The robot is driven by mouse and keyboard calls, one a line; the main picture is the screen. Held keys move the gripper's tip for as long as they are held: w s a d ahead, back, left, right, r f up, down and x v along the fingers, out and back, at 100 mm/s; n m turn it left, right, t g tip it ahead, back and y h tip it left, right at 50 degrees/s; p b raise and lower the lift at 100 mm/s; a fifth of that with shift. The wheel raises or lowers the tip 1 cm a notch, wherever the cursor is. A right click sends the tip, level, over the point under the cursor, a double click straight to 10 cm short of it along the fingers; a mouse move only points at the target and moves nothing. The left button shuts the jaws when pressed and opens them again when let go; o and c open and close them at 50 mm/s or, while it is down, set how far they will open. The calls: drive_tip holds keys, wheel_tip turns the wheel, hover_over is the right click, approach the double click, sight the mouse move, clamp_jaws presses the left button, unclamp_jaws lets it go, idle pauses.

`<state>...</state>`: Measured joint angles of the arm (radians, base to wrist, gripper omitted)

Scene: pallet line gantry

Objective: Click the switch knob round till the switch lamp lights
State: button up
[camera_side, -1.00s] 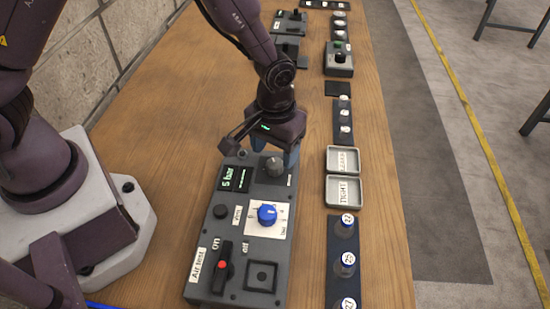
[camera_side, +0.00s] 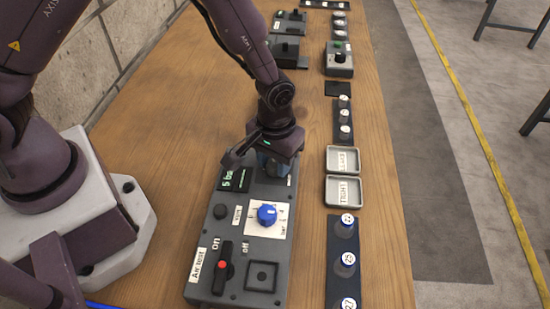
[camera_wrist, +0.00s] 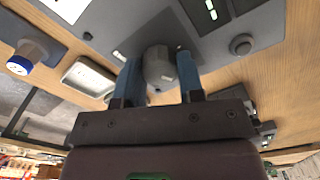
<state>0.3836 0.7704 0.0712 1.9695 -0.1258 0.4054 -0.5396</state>
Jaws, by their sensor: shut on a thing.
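My gripper (camera_side: 273,163) is down at the far end of the dark grey air test panel (camera_side: 237,285). In the wrist view, its two blue fingers (camera_wrist: 160,76) stand on either side of a round grey knob (camera_wrist: 158,62) and are shut on it. The side view has this knob hidden behind the gripper. Another box (camera_side: 340,70) at the back right carries a black knob (camera_side: 340,58) and a small dark green round part (camera_side: 337,45). I cannot tell from any label which knob is the switch, and I see no clearly lit lamp.
The panel also has a blue dial (camera_side: 267,214), a black lever with a red dot (camera_side: 223,264), a black button (camera_side: 220,211) and a green display (camera_side: 235,180). Two grey trays (camera_side: 343,175) and racks of capped vials (camera_side: 344,262) stand to the right. Bare wood lies left of the panel.

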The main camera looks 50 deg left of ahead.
sight(275, 163)
drive_tip(key=shift+m, duration=2.8)
drive_tip(key=o, duration=0.9)
drive_tip(key=shift+r, duration=0.1)
wheel_tip(275, 163, up, 13)
drive_tip(key=shift+f, duration=0.1)
